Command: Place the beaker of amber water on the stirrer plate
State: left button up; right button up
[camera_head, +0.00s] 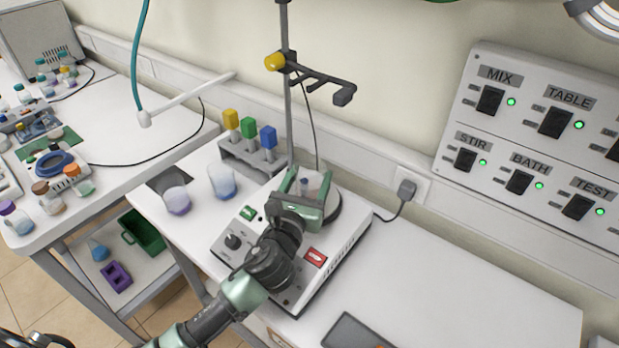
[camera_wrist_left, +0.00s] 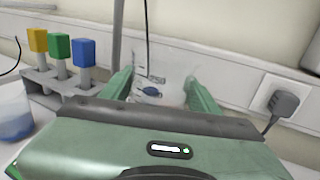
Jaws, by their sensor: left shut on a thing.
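My left gripper (camera_head: 309,187) reaches over the white stirrer (camera_head: 232,242) and is shut on a clear beaker (camera_head: 313,181). The beaker stands upright between the two green fingers, over the stirrer's dark round plate (camera_head: 336,208). The gripper hides its lower part, so I cannot tell whether it touches the plate. In the left wrist view the beaker (camera_wrist_left: 172,73) shows pale glass with printed marks and a small blue spot; no amber colour is clear. My right gripper is not in view.
A stand with a yellow clamp (camera_head: 275,62) rises behind the stirrer. Beakers of purple (camera_head: 176,201) and blue liquid (camera_head: 222,182) stand left, beside a rack (camera_head: 246,154) with coloured-top pieces. A plug (camera_head: 406,189) is on the wall.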

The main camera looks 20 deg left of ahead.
pick_arm(q)
jog(key=o, duration=1.7)
jog(key=shift+f, duration=0.15)
jog(key=shift+c, duration=0.2)
jog(key=shift+r, duration=0.25)
jog(key=s+b, duration=0.1)
jog(key=s, duration=0.4)
jog(key=s+b, duration=0.1)
jog(key=s, duration=0.4)
jog(key=shift+s+d+f, duration=0.1)
jog(key=shift+s+f, duration=0.1)
jog(key=shift+s, duration=0.1)
jog(key=shift+s+r, duration=0.15)
jog(key=shift+s, duration=0.6)
